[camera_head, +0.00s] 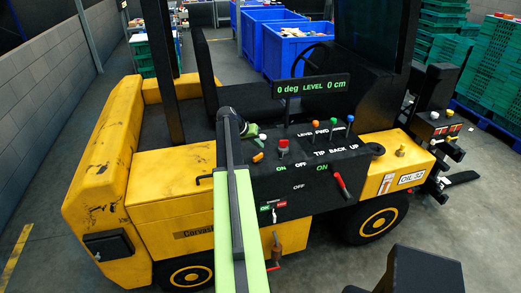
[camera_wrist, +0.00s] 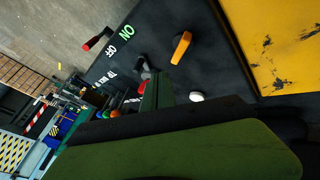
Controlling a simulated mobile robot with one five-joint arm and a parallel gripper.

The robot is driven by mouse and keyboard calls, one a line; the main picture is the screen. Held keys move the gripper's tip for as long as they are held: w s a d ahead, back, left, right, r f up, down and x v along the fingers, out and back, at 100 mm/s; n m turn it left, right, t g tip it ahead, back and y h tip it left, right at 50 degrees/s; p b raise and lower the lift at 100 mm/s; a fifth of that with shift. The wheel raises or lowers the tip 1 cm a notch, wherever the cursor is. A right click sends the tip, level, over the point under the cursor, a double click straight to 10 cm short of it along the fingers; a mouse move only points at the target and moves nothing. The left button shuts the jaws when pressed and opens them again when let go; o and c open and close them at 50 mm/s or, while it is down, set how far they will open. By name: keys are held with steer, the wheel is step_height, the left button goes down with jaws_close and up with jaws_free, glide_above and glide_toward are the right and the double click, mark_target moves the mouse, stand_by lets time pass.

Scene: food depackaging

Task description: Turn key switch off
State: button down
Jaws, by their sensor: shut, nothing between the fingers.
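The black control panel (camera_head: 262,183) is on the yellow forklift. An orange key-like handle (camera_head: 258,157) stands at its left, near a red-topped knob (camera_head: 283,147) and ON/OFF labels. A red-handled switch (camera_head: 341,184) is at the right, beside another ON and OFF. I cannot tell for sure which is the key switch. My gripper (camera_head: 248,131) is shut above the panel's left back part, behind the orange handle and apart from it. In the wrist view the gripper fingers (camera_wrist: 157,92) show below the orange handle (camera_wrist: 181,47), with the red-handled switch (camera_wrist: 98,39) further left.
Levers with coloured tops (camera_head: 335,124) and a level display (camera_head: 311,87) stand at the panel's back. A white knob (camera_wrist: 196,96) is near my fingers. An oil cap (camera_head: 400,150) sits at right. Blue bins (camera_head: 307,50) stand behind the forklift.

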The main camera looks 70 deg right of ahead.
steer(key=b+x, duration=0.2)
steer(key=x, duration=0.1)
steer(key=b+x, duration=0.2)
steer(key=x, duration=0.1)
steer(key=shift+w+f, duration=0.1)
steer(key=shift+f, duration=0.4)
steer(key=shift+s+d+r, duration=0.1)
steer(key=shift+s+d, duration=0.15)
steer(key=shift+s, duration=0.4)
steer(key=shift+s+d+r, duration=0.1)
steer(key=shift+s+d, duration=0.15)
steer(key=shift+s, duration=0.45)
steer(key=shift+s+d+r, duration=0.1)
steer(key=shift+s+d, duration=0.15)
steer(key=shift+s, duration=0.4)
steer(key=shift+a, duration=0.3)
steer(key=shift+w+d, duration=0.1)
steer(key=shift+w, duration=0.05)
